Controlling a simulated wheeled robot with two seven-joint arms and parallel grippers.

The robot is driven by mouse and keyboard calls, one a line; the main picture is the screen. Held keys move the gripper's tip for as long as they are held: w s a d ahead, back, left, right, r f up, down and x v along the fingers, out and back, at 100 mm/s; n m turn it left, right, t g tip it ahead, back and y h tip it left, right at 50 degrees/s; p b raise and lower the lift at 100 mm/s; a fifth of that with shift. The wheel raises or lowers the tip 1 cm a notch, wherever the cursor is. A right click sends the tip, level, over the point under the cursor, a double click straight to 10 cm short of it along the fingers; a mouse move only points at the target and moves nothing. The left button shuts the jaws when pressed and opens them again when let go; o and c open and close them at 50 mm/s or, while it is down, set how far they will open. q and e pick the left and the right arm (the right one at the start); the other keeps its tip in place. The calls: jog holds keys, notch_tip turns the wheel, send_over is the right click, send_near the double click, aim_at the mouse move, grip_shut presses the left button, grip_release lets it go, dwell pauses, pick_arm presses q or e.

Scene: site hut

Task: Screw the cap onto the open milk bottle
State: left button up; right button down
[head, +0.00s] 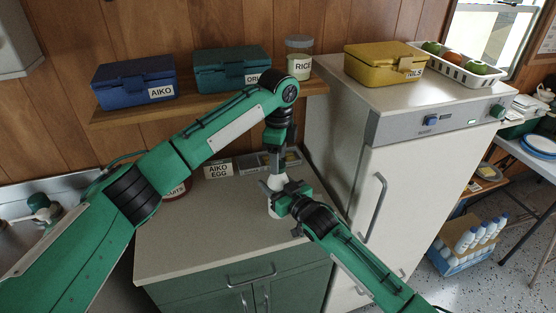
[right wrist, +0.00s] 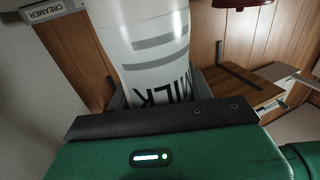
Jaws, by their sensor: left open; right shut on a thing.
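The milk bottle (head: 275,184) is white and stands on the counter toward its back right. In the right wrist view the bottle (right wrist: 150,45) shows grey stripes and the word MILK. My right gripper (head: 280,204) is shut on the bottle, coming from the lower right. My left gripper (head: 277,168) points down directly over the bottle's top and is open. The bottle's mouth is hidden behind the left gripper, and I cannot make out the cap in either view.
A grey organiser (head: 256,163) and an AIKO EGG label (head: 218,168) are behind the bottle. A jar with a red part (head: 180,190) is partly hidden by my left arm. The tall fridge (head: 400,190) stands close on the right. The front counter (head: 200,245) is clear.

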pick_arm(q)
jog(key=shift+r, duration=1.6)
jog(key=shift+c, duration=0.4)
jog(key=n, duration=0.2)
jog(key=shift+r+n, duration=0.3)
jog(key=n, duration=0.2)
jog(key=r+n, duration=0.1)
jog(key=n, duration=0.1)
jog(key=shift+n, duration=0.3)
jog(key=n, duration=0.2)
jog(key=r+n, duration=0.1)
jog(key=n, duration=0.5)
jog(key=shift+r, duration=0.4)
jog(key=shift+f, duration=4)
